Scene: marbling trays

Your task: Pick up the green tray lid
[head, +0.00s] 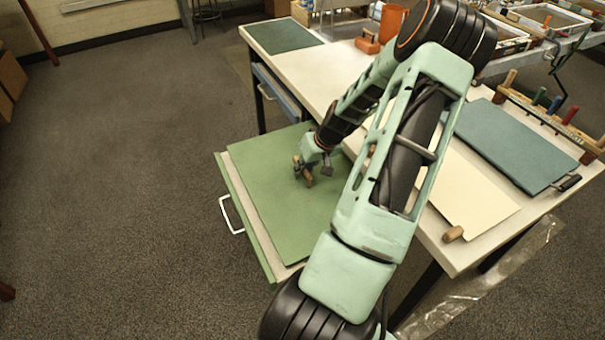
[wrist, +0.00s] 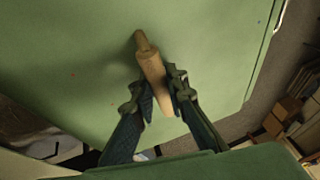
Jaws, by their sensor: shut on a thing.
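The green tray lid (head: 258,165) is a flat green panel over a pulled-out tray at the near left side of the table. In the wrist view, the lid (wrist: 85,70) fills most of the picture, with a wooden handle (wrist: 150,62) standing out from it. My gripper (wrist: 163,88) is shut on this handle, one finger on each side. In the head view, my gripper (head: 306,172) is over the right part of the lid, and my arm hides the lid's right side. I cannot tell whether the lid is lifted off the tray.
The tray's front (head: 245,215) has a white pull handle (head: 231,214). On the table (head: 300,72) lie a blue-green board (head: 510,143), a cream sheet (head: 470,190), a wooden knob (head: 453,234) and a dark green sheet (head: 284,36). Carpeted floor at the left is clear.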

